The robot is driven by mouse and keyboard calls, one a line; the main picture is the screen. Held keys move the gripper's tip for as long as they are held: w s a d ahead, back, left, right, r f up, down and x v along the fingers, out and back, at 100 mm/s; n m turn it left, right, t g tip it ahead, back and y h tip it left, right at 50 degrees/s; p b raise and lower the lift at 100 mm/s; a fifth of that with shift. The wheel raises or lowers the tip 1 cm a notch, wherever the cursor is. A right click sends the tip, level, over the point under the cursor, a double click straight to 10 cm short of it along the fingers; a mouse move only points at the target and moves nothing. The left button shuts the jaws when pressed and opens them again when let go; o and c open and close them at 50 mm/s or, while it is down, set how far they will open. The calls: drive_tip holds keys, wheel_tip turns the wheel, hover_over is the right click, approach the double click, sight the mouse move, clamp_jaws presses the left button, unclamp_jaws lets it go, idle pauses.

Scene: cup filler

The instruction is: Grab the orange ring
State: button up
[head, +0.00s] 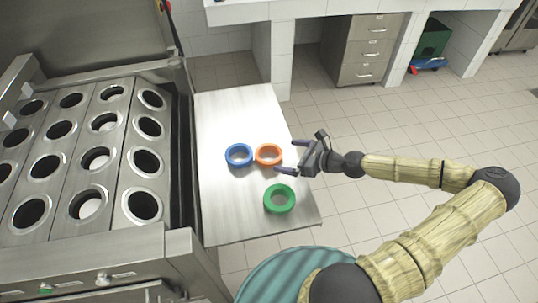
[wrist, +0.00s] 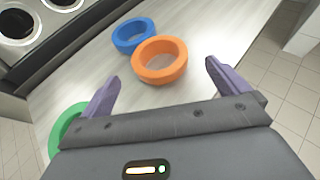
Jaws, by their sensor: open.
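The orange ring (head: 269,147) lies flat on the metal side table, right beside the blue ring (head: 239,155) and behind the green ring (head: 279,191). My gripper (head: 289,156) is open and empty at the table's right side, its fingers pointing left toward the orange ring. In the wrist view the orange ring (wrist: 159,52) is ahead of and between the two purple fingertips (wrist: 162,74), with no finger touching it. The blue ring (wrist: 133,35) is just beyond it. The green ring (wrist: 65,127) is partly hidden at the lower left by my gripper.
The metal table (head: 225,206) is bare toward its back and front left. To its left stands the cup filler (head: 75,155) with rows of round holes. A striped teal round object (head: 280,275) is below the table's front edge. Drawers (head: 366,49) stand at the back; tiled floor lies right.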

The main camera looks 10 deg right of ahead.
sight(260, 152)
drive_tip(key=x, duration=0.4)
drive_tip(key=p+x, duration=0.1)
drive_tip(key=x, duration=0.3)
drive_tip(key=shift+w+a+r, duration=0.1)
drive_tip(key=shift+a, duration=0.15)
drive_tip(key=shift+w+a+f, duration=0.2)
drive_tip(key=shift+w+a, duration=0.15)
drive_tip(key=shift+w, duration=0.1)
drive_tip(key=shift+s+d, duration=0.15)
drive_tip(key=shift+d, duration=0.1)
drive_tip(key=shift+a, duration=0.2)
drive_tip(key=shift+s, duration=0.1)
